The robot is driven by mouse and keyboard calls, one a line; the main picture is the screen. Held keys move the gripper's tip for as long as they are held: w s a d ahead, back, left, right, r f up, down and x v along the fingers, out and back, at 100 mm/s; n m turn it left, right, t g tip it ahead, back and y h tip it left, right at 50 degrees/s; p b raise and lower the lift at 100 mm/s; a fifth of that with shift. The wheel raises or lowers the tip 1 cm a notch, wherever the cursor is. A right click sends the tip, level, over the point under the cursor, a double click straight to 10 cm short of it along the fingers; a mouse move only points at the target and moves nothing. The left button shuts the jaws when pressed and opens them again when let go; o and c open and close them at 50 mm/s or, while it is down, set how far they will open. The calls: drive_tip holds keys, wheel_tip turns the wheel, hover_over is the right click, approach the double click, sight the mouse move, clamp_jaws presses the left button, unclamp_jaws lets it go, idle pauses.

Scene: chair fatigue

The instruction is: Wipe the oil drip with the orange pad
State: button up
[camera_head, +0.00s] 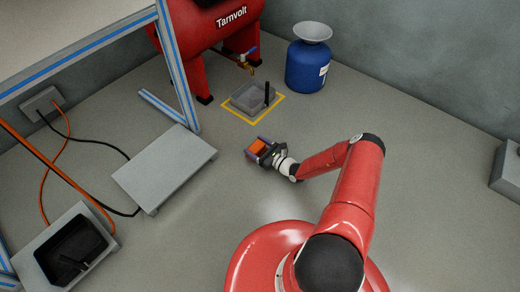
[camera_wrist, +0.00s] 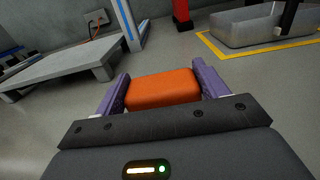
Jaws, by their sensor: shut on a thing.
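My gripper (camera_wrist: 162,92) is shut on the orange pad (camera_wrist: 162,88), with one purple finger on each side of it. In the head view my gripper (camera_head: 259,150) holds the pad (camera_head: 258,147) over the open floor, right of the low grey platform and in front of the yellow-outlined square. Its exact height above the floor is hard to tell. I cannot make out an oil drip in either view. A brass valve (camera_head: 248,66) with a blue handle hangs from the red tank, above the grey tray (camera_head: 240,101).
The tray stands inside a yellow floor outline (camera_head: 229,108) with a dark upright object at its right. A red tank (camera_head: 200,40) and a blue drum (camera_head: 307,68) stand behind.

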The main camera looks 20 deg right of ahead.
drive_tip(key=shift+x, duration=1.7)
drive_tip(key=shift+p+v, duration=0.95)
drive_tip(key=shift+v, duration=1.95)
drive_tip(key=shift+p+v, duration=0.4)
drive_tip(key=shift+v, duration=4.4)
drive_tip(key=shift+b+x, duration=0.45)
drive_tip(key=shift+x, duration=1.55)
drive_tip(key=shift+b+x, duration=0.5)
drive_tip(key=shift+x, duration=2.15)
drive_tip(key=shift+b+x, duration=0.4)
drive_tip(key=shift+x, duration=2.65)
drive_tip(key=shift+f, duration=0.1)
wheel_tip(320, 180, up, 12)
drive_tip(key=p, duration=1)
